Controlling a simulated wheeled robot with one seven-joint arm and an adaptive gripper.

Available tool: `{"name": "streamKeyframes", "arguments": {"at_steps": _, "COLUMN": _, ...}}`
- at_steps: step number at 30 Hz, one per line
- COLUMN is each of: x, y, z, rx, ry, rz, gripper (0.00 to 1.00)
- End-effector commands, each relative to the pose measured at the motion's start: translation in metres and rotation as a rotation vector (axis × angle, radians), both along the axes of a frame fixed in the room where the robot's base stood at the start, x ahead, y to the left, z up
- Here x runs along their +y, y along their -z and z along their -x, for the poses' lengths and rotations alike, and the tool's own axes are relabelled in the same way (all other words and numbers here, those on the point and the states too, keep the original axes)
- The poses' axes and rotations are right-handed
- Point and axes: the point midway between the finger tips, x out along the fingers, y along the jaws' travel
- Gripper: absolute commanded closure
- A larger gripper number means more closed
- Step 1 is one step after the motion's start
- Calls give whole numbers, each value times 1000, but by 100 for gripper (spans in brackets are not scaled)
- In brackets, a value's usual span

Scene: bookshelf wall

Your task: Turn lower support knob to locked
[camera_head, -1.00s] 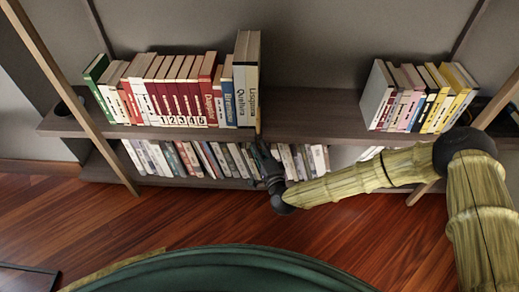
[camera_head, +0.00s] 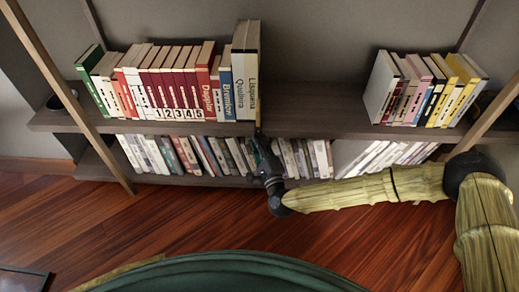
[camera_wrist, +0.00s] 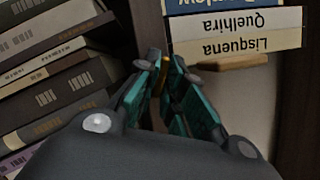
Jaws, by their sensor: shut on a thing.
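My gripper (camera_head: 259,140) is at the front edge of the upper shelf, just below the tall Lisquena book. In the wrist view its teal-sided fingers (camera_wrist: 163,68) are closed around a small brass-coloured piece, which looks like the lower support knob (camera_wrist: 164,80). Only a sliver of the knob shows between the fingers, so its turn position and any marking cannot be read. In the head view the gripper hides the knob. A tan wooden piece (camera_wrist: 235,61) shows beside the Lisquena book (camera_wrist: 243,44) in the wrist view.
The upper shelf (camera_head: 310,118) has a bare stretch between the left book row and the right book group (camera_head: 425,90). The lower shelf holds a row of books (camera_head: 180,155) close to my gripper on both sides. A dark cup (camera_head: 62,101) stands at the far left.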

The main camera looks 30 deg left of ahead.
Motion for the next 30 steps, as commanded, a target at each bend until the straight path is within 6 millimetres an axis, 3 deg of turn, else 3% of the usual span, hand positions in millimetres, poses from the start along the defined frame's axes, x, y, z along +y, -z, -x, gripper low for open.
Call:
{"name": "streamKeyframes", "arguments": {"at_steps": 1, "x": -1, "y": 8, "z": 0, "rx": 24, "ry": 1, "rz": -38, "gripper": 100}}
{"name": "streamKeyframes", "arguments": {"at_steps": 30, "x": 3, "y": 7, "z": 3, "rx": 488, "ry": 0, "rz": -794, "gripper": 100}}
